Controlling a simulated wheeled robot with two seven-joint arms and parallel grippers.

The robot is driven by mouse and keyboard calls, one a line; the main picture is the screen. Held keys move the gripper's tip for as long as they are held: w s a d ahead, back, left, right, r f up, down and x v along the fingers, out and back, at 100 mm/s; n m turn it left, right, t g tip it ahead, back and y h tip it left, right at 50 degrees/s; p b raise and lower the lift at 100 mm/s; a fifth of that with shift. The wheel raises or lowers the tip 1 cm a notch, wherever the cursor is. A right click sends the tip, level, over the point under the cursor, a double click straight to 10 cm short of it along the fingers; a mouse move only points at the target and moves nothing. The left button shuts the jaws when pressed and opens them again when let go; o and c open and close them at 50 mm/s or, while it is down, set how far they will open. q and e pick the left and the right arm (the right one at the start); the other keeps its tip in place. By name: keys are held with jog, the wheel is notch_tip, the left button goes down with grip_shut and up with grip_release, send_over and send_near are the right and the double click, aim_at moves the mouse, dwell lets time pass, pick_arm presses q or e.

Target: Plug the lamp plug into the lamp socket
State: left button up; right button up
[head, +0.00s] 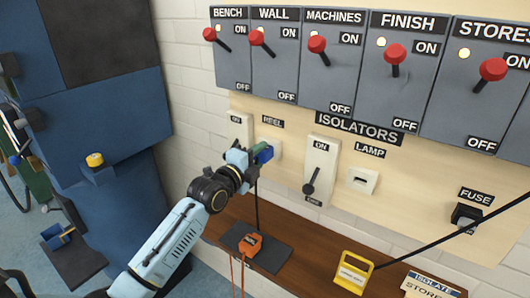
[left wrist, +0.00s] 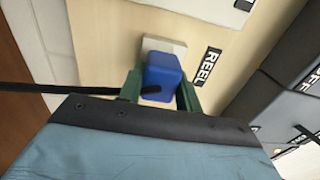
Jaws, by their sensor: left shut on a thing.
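My left gripper (head: 257,152) is shut on a blue plug (head: 264,155) in front of the pale socket under the REEL label. In the left wrist view the blue plug (left wrist: 163,76) sits between the green fingers, against or very near the white socket plate (left wrist: 176,45); I cannot tell how far it is inserted. Its black cable (left wrist: 60,88) leaves the plug and hangs down in the head view. The lamp socket (head: 362,180) is a white plate with an empty dark slot, under the LAMP label (head: 370,150), right of the reel socket. My right gripper is not in view.
An isolator lever (head: 313,183) stands between the two sockets. Red-knobbed switches (head: 317,45) line the wall above. An orange device (head: 250,243) sits on a dark mat on the wooden shelf. A yellow tag (head: 353,272) stands below the lamp socket; a black line crosses at right.

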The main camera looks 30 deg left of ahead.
aim_at(257, 157)
pick_arm(q)
jog(key=shift+s+p, duration=0.55)
jog(key=shift+s, duration=0.15)
dwell(0.4)
jog(key=shift+s+a, duration=0.1)
jog(key=shift+s, duration=0.25)
jog(key=shift+s+p, duration=0.65)
jog(key=shift+s, duration=0.25)
